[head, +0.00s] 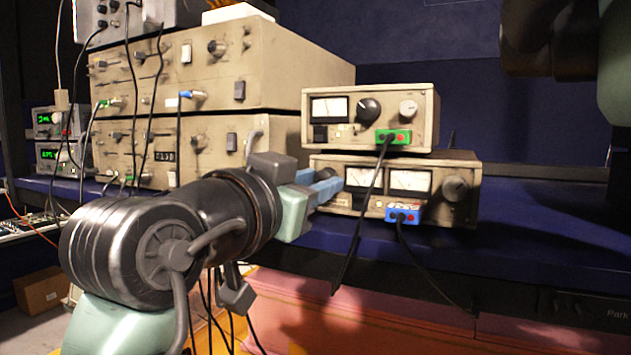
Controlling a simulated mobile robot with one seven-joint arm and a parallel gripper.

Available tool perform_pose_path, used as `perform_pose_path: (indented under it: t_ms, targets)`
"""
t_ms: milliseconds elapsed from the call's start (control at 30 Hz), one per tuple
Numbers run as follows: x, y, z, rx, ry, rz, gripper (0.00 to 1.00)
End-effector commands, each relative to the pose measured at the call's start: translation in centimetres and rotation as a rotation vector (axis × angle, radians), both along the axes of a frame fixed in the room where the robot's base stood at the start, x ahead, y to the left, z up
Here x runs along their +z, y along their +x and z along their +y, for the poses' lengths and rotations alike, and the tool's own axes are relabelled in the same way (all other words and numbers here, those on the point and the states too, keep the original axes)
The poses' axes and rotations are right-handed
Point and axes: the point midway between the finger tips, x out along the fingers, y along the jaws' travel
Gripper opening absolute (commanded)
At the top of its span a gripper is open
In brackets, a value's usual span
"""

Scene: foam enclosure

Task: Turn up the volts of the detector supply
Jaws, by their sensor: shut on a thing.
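Two beige supply units are stacked on the blue bench. The upper supply (425,112) has one meter, a large black knob (369,110), a pale knob (407,108) and a green plug (393,137). The lower supply (466,211) has two meters, a large knob (455,188) at its right and a blue plug (403,214). No label is readable, so I cannot tell which is the detector supply. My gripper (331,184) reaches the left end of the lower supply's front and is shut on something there.
Large beige instruments (270,65) with knobs and cables stand left of the supplies. Black cables hang from both plugs over the bench edge (500,275). Small green-lit displays (48,118) are at far left. The bench right of the supplies is clear.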

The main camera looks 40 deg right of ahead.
Motion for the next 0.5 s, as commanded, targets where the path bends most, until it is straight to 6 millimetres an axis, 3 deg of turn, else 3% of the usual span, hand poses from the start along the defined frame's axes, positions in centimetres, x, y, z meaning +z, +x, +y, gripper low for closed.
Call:
perform_pose_path:
  t_ms: [500]
  targets:
    - [-0.1, -0.02, 0.01, 0.0, 0.027, -0.07, 0.0]
